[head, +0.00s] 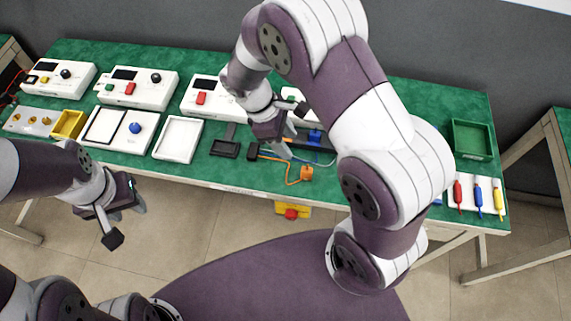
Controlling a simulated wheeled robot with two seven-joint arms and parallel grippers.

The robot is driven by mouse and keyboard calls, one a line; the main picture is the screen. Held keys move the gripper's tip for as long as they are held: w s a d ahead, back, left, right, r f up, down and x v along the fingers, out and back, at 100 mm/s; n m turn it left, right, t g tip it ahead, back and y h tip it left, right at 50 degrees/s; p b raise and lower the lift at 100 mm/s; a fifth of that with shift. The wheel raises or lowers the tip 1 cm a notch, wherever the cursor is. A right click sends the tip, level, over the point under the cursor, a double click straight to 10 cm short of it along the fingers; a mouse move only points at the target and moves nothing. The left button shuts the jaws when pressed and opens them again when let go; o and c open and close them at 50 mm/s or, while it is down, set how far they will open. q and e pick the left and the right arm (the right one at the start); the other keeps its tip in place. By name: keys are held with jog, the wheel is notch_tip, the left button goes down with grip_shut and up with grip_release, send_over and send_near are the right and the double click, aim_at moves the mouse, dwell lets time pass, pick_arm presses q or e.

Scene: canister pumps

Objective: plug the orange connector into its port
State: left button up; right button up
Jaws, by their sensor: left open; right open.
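The orange connector (306,173) lies near the front edge of the green-topped bench, at the end of an orange cable (290,180). My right gripper (284,150) is open just up and to the left of it, over the bench and apart from the connector. My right arm hides part of the bench behind and to the right. My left gripper (126,218) is open and empty in front of the bench, over the floor. I cannot make out which opening is the orange connector's port.
White device boxes (142,88) stand along the back of the bench. A white tray (178,139), a yellow bin (67,124) and a black holder (225,148) stand left of the connector. A green bin (472,139) and coloured probes (478,196) are at right. A yellow box with a red button (291,211) hangs at the front edge.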

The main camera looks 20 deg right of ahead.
aim_at(306, 170)
jog(key=x, duration=1.2)
jog(key=shift+s+d+f, duration=0.15)
jog(key=shift+s, duration=0.15)
grip_shut()
